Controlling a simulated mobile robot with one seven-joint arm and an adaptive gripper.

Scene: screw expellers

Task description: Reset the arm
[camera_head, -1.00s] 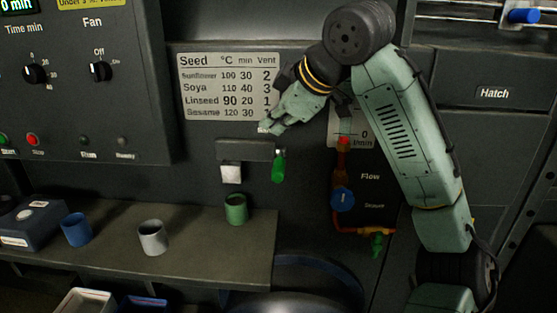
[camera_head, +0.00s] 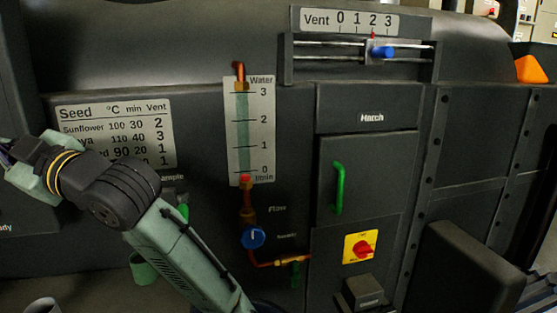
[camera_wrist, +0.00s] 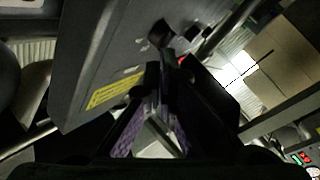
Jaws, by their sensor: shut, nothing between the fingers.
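My gripper (camera_wrist: 166,78) shows in the wrist view with its two dark fingers drawn together and nothing between them. In the head view, my arm rises from the bottom and bends to the left edge, where my green-grey wrist end is partly cut off by the frame. The fingertips cannot be made out there. My arm passes in front of the lower left of the seed table sign (camera_head: 115,130) and hides part of the wall below it.
The water gauge (camera_head: 250,125), blue flow knob (camera_head: 253,237), hatch with green handle (camera_head: 338,188), red switch (camera_head: 363,248) and vent slider (camera_head: 382,52) are uncovered to the right of my arm. A green cup (camera_head: 143,270) stands near my arm, low left.

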